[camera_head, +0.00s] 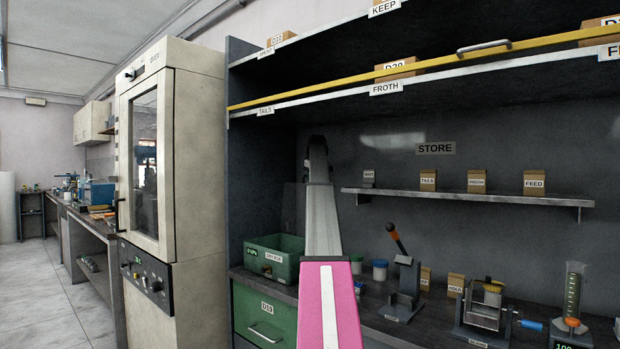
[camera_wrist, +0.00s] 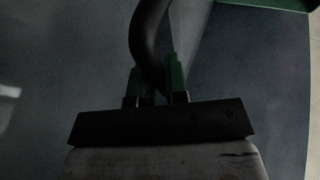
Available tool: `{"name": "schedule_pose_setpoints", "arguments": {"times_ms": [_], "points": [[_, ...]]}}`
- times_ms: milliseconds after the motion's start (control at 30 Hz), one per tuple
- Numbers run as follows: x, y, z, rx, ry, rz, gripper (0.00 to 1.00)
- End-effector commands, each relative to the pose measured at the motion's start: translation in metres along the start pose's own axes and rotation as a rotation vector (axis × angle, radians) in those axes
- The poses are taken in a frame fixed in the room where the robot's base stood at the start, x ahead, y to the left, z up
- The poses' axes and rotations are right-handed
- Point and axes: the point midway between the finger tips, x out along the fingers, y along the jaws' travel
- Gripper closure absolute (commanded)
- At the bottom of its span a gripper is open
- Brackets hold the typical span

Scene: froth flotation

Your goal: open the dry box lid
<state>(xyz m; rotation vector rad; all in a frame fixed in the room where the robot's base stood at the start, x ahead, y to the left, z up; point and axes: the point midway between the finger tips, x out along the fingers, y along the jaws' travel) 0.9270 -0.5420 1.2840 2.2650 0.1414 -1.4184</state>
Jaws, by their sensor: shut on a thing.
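The dry box (camera_head: 270,257) is a green, open-topped bin with a white label, on the counter left of my arm in the head view. A faint see-through panel, apparently its lid (camera_head: 293,205), stands roughly upright above the box's back right side, partly behind my arm. In the wrist view, my gripper (camera_wrist: 158,92) is shut on a dark curved handle (camera_wrist: 148,35). A pale see-through sheet (camera_wrist: 188,30) lies beside the handle, and a green edge, likely the box (camera_wrist: 265,4), shows at the top right. My arm hides the gripper in the head view.
A tall beige oven (camera_head: 170,160) stands left of the box. A shelf with a yellow rail (camera_head: 420,66) runs overhead. A lever press (camera_head: 405,280), a small metal cell (camera_head: 485,305) and a graduated cylinder (camera_head: 573,290) stand to the right. A small shelf (camera_head: 465,196) holds several packets.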

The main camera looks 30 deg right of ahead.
Motion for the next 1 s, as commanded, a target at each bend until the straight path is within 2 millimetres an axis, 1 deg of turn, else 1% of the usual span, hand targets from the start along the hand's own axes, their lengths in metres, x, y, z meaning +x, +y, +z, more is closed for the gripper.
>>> {"name": "schedule_pose_setpoints", "arguments": {"times_ms": [367, 400, 433, 467, 800, 867, 1000], "points": [[0.001, 0.001, 0.0, 0.0, 0.0, 0.0, 1.0], [0.001, 0.001, 0.0, 0.0, 0.0, 0.0, 0.76], [0.001, 0.001, 0.0, 0.0, 0.0, 0.0, 0.66], [0.0, 0.001, 0.0, 0.0, 0.0, 0.0, 0.61], [-0.002, 0.001, 0.0, 0.0, 0.0, 0.0, 0.61], [-0.005, 0.001, 0.0, 0.0, 0.0, 0.0, 0.61], [-0.019, 0.001, 0.0, 0.0, 0.001, 0.0, 0.61]]}}
